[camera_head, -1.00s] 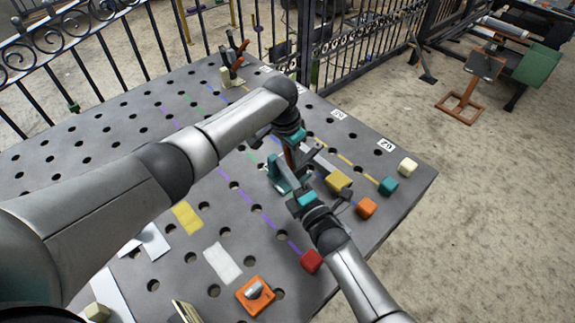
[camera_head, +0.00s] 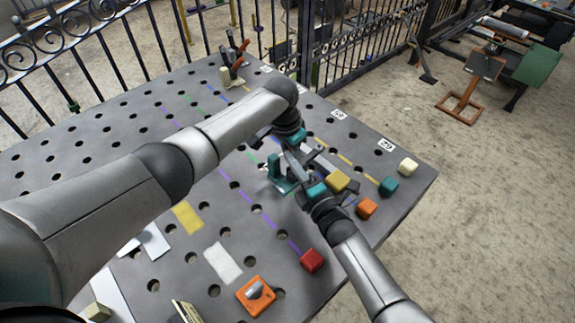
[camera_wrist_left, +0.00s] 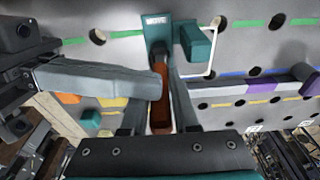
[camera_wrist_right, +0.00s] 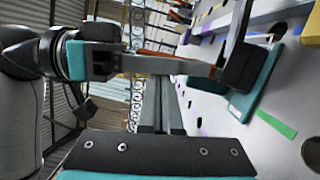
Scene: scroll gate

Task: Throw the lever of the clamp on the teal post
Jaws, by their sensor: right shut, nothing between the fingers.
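The teal clamp post (camera_head: 274,167) stands on the grey perforated table, partly hidden by my grippers. In the left wrist view the labelled teal post (camera_wrist_left: 156,35) is at top middle, with an orange-brown lever (camera_wrist_left: 160,116) below it. My left gripper (camera_wrist_left: 162,95) has a finger on each side of this lever; whether they press on it is unclear. My right gripper (camera_head: 296,160) is shut and empty, its tips close beside the lever and the left fingers. The right wrist view shows the lever (camera_wrist_right: 204,70) by the left fingers and the teal clamp (camera_wrist_right: 268,80) behind.
Yellow (camera_head: 338,181), orange (camera_head: 366,207), teal (camera_head: 388,186) and red (camera_head: 312,260) blocks lie near the table's right edge. An orange-handled clamp (camera_head: 234,60) stands at the back. An orange knob box (camera_head: 256,295) sits in front. The left table area is open.

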